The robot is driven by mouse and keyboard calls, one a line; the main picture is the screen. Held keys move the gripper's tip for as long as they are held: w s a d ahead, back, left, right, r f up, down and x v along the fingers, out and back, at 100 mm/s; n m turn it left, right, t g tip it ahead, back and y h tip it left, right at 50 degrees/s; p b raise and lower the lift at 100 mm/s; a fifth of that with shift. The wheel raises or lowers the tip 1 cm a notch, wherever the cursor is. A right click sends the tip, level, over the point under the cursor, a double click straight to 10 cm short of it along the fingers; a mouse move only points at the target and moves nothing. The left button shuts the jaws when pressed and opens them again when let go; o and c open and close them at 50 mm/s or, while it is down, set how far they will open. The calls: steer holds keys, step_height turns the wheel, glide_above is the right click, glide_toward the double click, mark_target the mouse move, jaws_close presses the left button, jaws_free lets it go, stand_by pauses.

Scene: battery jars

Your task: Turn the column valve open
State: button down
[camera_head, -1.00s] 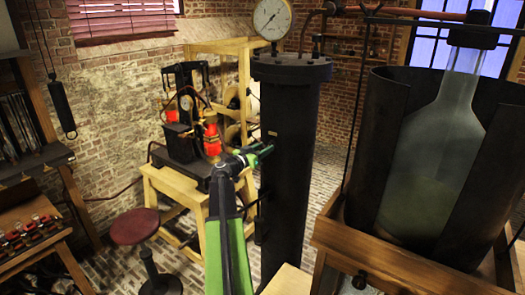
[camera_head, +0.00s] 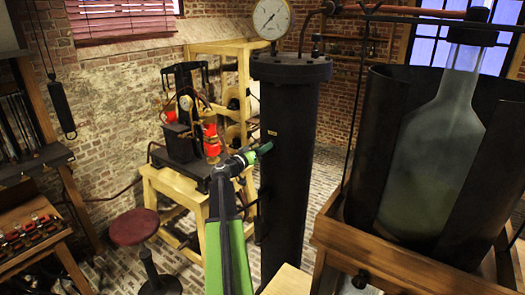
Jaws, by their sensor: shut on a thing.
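The black column (camera_head: 290,190) stands upright in the middle of the view, with a flanged top. My gripper (camera_head: 264,148), with green fingers, is at the column's upper left side, below the flange. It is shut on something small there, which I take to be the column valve. The valve itself is hidden by the fingers or too small to make out, so how far it is turned cannot be told.
A round gauge (camera_head: 272,18) sits above the column. A large glass jar (camera_head: 435,150) in a dark open casing stands on a wooden stand (camera_head: 400,255) at the right. A wooden table (camera_head: 180,185) with apparatus and a red stool (camera_head: 134,227) are at the left.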

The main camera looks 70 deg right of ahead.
steer(key=shift+w, duration=0.1)
steer(key=c, duration=1)
jaws_free()
steer(key=shift+w, duration=0.1)
steer(key=shift+o, duration=0.2)
steer(key=shift+a, duration=0.1)
steer(key=v, duration=1.7)
